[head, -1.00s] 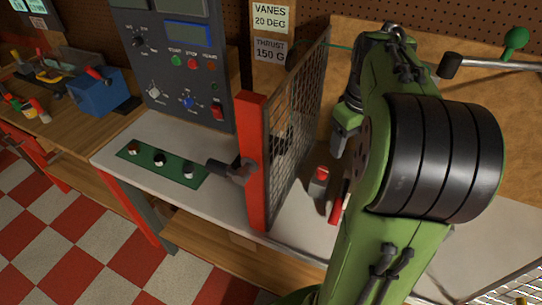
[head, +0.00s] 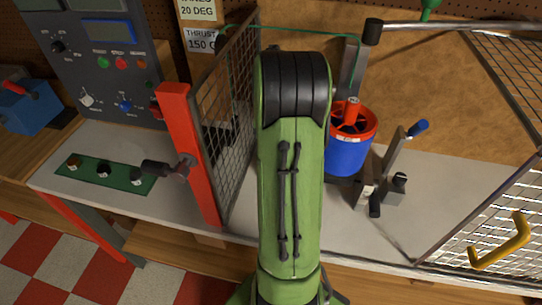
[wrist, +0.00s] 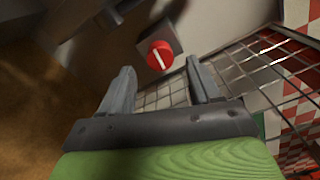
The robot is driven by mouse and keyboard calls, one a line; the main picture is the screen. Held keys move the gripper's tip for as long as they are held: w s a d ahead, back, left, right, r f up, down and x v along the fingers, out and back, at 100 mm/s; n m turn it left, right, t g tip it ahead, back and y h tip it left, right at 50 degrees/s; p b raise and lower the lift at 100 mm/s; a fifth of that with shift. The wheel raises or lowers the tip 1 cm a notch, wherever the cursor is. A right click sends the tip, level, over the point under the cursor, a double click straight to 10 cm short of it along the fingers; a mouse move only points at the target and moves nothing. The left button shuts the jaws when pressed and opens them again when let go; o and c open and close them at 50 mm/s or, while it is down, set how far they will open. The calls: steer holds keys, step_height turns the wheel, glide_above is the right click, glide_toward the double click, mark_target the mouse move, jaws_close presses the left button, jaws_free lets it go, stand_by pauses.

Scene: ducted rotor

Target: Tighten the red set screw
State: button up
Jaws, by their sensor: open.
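The red set screw (wrist: 160,55) shows in the wrist view as a round red head with a white line across it, set in a grey block (wrist: 167,38). My gripper (wrist: 160,80) is open in the wrist view. Its two fingers point toward the screw, one to each side of it in the picture, and no contact shows. I cannot tell the gap between fingertips and screw. In the head view my arm covers my gripper, and I cannot make out the screw. The ducted rotor (head: 348,155), blue with a red rim, stands right of my arm.
A mesh guard panel (head: 238,110) with a red post (head: 190,150) stands left of my arm. Another mesh panel with a yellow handle (head: 500,243) is at the right. A clamp with a blue-tipped lever (head: 417,129) stands beside the rotor.

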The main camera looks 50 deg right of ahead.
step_height(320, 180, down, 4)
steer(key=shift+f, duration=0.15)
steer(key=c, duration=1.1)
steer(key=shift+o, duration=0.2)
